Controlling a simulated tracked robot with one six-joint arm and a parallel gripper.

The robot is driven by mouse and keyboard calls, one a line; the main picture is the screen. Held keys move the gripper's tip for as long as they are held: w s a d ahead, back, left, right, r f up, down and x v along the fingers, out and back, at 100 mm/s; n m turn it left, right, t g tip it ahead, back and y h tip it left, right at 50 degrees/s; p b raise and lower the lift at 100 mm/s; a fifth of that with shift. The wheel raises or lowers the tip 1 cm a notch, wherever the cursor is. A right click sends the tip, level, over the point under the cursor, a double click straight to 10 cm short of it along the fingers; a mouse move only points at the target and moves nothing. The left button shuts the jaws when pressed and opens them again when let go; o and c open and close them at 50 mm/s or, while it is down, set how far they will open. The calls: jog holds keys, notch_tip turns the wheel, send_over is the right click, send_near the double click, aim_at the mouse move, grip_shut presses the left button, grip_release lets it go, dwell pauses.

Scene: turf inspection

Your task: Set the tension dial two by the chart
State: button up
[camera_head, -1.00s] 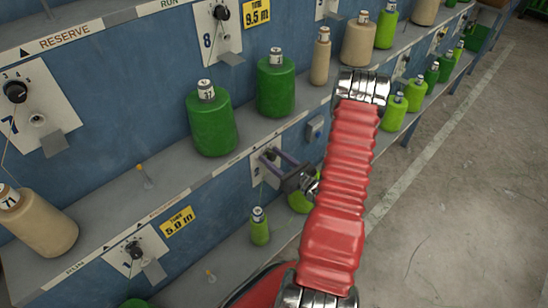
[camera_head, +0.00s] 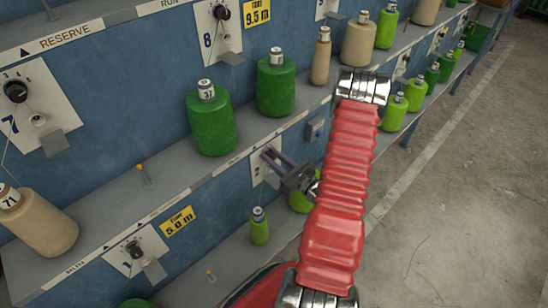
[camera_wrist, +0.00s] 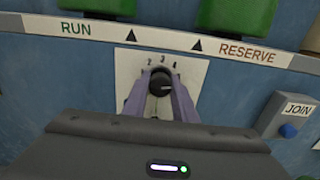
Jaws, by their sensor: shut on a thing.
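The dial (camera_wrist: 160,84) is a round black knob on a white plate (camera_wrist: 190,75) in the wrist view. The figures 2, 3 and 4 show above it, and a pale pointer mark on its face points roughly right. My gripper (camera_wrist: 160,88) has its two purple-grey fingers shut on the knob from both sides. In the head view my gripper (camera_head: 272,158) reaches the plate (camera_head: 258,173) on the lower blue panel, hiding the knob. I cannot make out a chart in either view.
A JOIN box (camera_wrist: 290,122) with a blue button is right of the plate. RUN and RESERVE labels mark the ledge above. Green spools (camera_head: 211,122) stand on that ledge and a small green spool (camera_head: 259,227) below. Another dial plate (camera_head: 135,252) is at lower left.

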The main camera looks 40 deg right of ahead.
jog(key=n, duration=0.6)
jog(key=shift+n, duration=0.4)
dwell(0.4)
jog(key=o, duration=1)
jog(key=shift+o, duration=0.2)
jog(key=s, duration=1.3)
jog(key=shift+s+d, duration=0.2)
jog(key=shift+s, duration=0.2)
